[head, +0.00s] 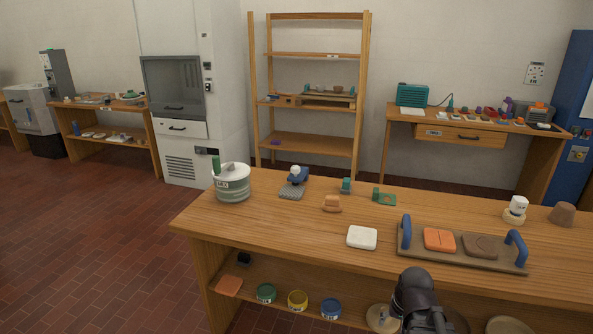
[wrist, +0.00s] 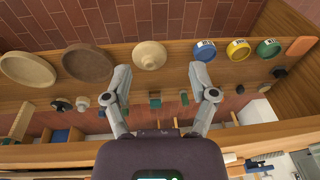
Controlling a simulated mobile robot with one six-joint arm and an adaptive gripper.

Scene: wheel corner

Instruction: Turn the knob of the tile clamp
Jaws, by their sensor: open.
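The likely tile clamp is a blue body with a white knob (head: 296,171) on a grey ribbed tile (head: 291,192). It stands at the left back of the wooden workbench (head: 225,232) in the head view. I cannot pick it out surely in the wrist view. My gripper (wrist: 159,78) shows in the wrist view with its two fingers spread wide and nothing between them. A dark part of my arm shows at the bottom of the head view, right of the middle and well apart from the clamp. The fingertips are not visible there.
A lidded pot (head: 232,185) stands left of the clamp; a wooden block (head: 332,203) and small green fixtures (head: 384,197) are to its right. A white slab (head: 362,237) and a blue-handled tray (head: 405,262) lie nearer. The lower shelf holds tins (wrist: 238,50) and discs (wrist: 88,62).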

